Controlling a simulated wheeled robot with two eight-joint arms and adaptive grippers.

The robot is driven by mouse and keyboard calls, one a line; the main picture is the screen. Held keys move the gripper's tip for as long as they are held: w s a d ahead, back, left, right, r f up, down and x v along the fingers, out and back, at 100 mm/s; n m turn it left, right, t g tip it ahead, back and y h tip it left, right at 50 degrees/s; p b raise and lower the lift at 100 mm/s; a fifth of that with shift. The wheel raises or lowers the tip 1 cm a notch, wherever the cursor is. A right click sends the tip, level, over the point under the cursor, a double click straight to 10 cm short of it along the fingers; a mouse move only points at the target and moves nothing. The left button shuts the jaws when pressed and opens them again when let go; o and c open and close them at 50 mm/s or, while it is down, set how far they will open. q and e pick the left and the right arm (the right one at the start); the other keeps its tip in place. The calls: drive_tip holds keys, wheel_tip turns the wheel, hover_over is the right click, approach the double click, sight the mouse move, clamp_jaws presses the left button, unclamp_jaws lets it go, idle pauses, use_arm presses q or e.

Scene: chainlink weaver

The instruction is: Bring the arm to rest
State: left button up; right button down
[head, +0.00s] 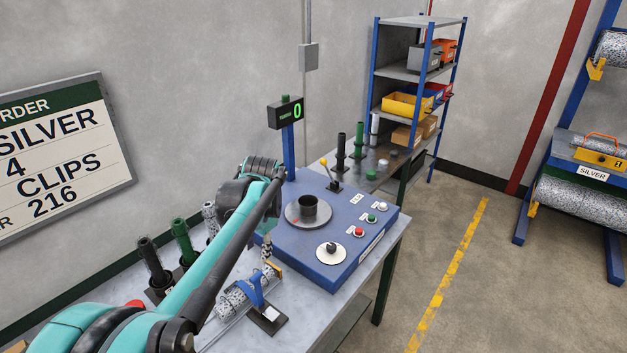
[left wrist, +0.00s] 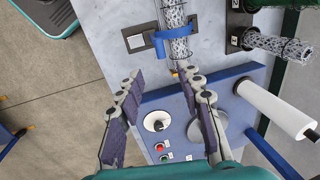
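My left arm reaches in from the lower left of the head view. Its gripper (head: 268,262) hangs over the bench, beside the front left of the blue control box (head: 325,280). In the left wrist view the two fingers of the left gripper (left wrist: 158,80) are spread apart, with nothing seen held between them. A silver mesh roll (head: 236,300) with a blue strap lies below and close to the gripper; it also shows beyond the fingers in the left wrist view (left wrist: 172,18). The right gripper is not in view.
Upright black (head: 152,262) and green (head: 182,242) rods stand at the bench's left. The box carries a round spindle (head: 308,208), knob and buttons.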

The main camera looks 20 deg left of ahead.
use_arm(q)
drive_tip(key=s+d+f+n+t+h+b, duration=0.2)
drive_tip(key=s+d+f+n+t+b, duration=0.2)
drive_tip(key=s+d+f+b, duration=0.6)
drive_tip(key=s+d+f+t, duration=0.2)
drive_tip(key=s+d+f, duration=0.1)
drive_tip(key=s+f, duration=0.2)
drive_tip(key=shift+s, duration=1.15)
